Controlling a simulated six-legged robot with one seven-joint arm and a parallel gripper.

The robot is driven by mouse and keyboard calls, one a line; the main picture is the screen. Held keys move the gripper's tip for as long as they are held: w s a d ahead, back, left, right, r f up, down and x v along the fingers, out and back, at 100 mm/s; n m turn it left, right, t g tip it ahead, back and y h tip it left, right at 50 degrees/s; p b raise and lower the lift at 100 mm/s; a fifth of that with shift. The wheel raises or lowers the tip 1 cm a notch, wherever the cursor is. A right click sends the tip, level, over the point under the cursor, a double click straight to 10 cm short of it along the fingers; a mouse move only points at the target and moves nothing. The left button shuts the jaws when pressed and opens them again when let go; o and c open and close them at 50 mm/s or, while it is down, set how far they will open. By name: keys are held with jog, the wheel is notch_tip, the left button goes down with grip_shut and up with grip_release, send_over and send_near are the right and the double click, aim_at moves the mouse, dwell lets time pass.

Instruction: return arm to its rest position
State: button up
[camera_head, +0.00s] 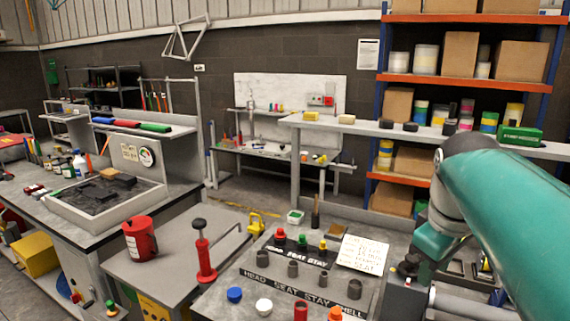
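My arm, teal with grey joints, fills the right side of the head view. Its upper link runs from the lower right corner up to a dark round joint, then folds down towards the bench. No held object shows.
A bench panel (262,290) labelled HEAD, SEAT, STAY, SHELL holds dark cups and coloured knobs near the arm. A red pump (203,255) and red can (140,238) stand left. Shelving (470,82) stands behind the arm.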

jog(key=s+a+f+m+t, duration=0.1)
jog(key=s+a+f+m, duration=0.1)
jog(key=s+a+f, duration=0.2)
jog(key=s+a+f+m+t+y, duration=0.1)
jog(key=s+a+f+m+t, duration=0.1)
jog(key=a+f, duration=0.6)
jog(key=shift+s+a+m, duration=0.2)
jog(key=shift+s+m, duration=0.4)
jog(key=shift+s, duration=0.45)
jog(key=shift+d, duration=0.2)
